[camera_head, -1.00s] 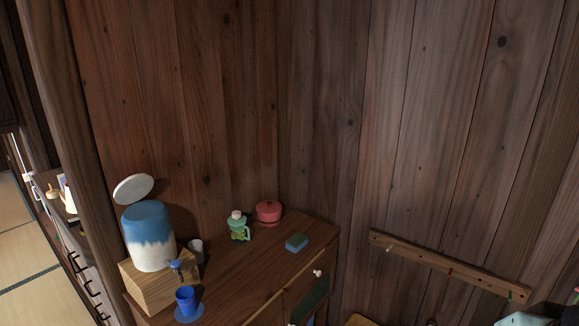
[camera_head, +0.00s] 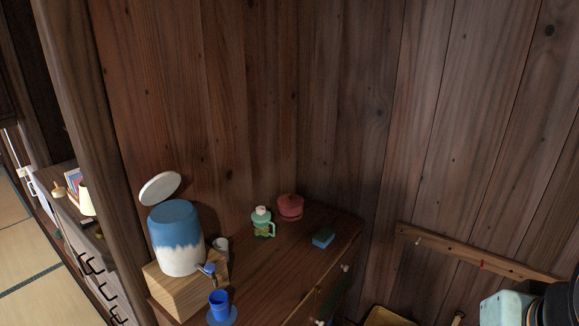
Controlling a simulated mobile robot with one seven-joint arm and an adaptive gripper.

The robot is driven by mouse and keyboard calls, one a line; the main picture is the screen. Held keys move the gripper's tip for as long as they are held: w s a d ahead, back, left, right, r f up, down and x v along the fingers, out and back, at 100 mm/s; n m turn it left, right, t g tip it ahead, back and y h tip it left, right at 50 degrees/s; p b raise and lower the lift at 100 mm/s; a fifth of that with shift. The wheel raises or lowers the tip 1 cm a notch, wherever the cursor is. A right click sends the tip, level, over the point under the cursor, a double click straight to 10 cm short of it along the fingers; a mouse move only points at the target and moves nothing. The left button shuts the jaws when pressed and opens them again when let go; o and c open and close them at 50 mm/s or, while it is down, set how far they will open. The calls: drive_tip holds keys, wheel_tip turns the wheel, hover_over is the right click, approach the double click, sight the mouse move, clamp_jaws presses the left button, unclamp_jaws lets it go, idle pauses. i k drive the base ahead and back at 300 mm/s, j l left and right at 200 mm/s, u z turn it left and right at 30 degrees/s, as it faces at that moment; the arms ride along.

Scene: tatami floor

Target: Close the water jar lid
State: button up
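The water jar (camera_head: 178,240) is blue on top and white below, and stands upright on a wooden block at the left end of the cabinet. Its white lid (camera_head: 160,188) is open, tilted up above the jar's left rim. A blue tap (camera_head: 208,269) is at the jar's lower right. At the bottom right corner a pale teal and black part (camera_head: 535,306) shows, which seems to be part of my arm. My gripper's fingers are not in view.
A wooden block (camera_head: 171,289) bears the jar on the cabinet (camera_head: 276,273). A blue cup (camera_head: 219,301), white cup (camera_head: 221,248), green jug (camera_head: 262,224), red pot (camera_head: 290,206) and blue-green sponge (camera_head: 323,239) stand around. A peg rail (camera_head: 470,252) is on the right wall.

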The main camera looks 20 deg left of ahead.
sight(160, 187)
drive_tip(key=j, duration=3.9)
